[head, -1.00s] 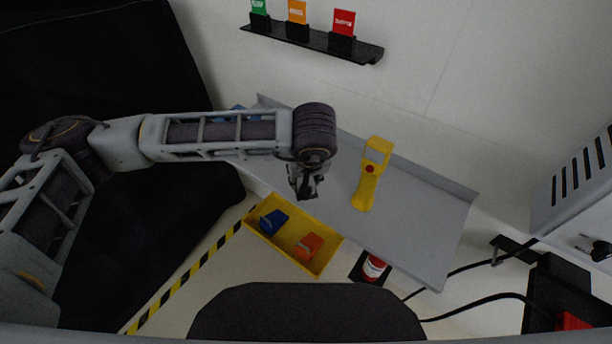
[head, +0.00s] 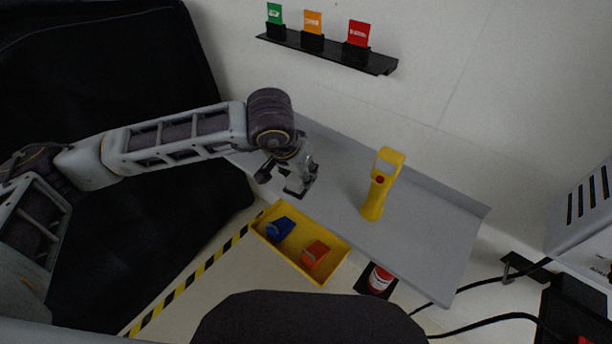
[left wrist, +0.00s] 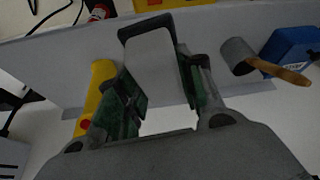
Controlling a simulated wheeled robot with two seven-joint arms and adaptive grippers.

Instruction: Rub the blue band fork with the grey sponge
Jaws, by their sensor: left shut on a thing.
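My left gripper (head: 297,178) is above the grey shelf's front edge, left of the yellow handheld device. In the left wrist view its fingers (left wrist: 160,95) are shut on a flat pale-grey thing with a dark edge (left wrist: 152,62), held clear of the shelf. I cannot tell for sure whether this is the grey sponge. I cannot make out a fork with a blue band in either view; my arm hides part of the shelf's left end. My right gripper is not in view.
The yellow device (head: 381,185) stands on the shelf (head: 425,220). A yellow tray (head: 335,273) below holds a blue (head: 281,229) and an orange thing (head: 314,254). The wrist view shows a grey-headed mallet (left wrist: 238,57) beside a blue box (left wrist: 290,45). The shelf's right end is bare.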

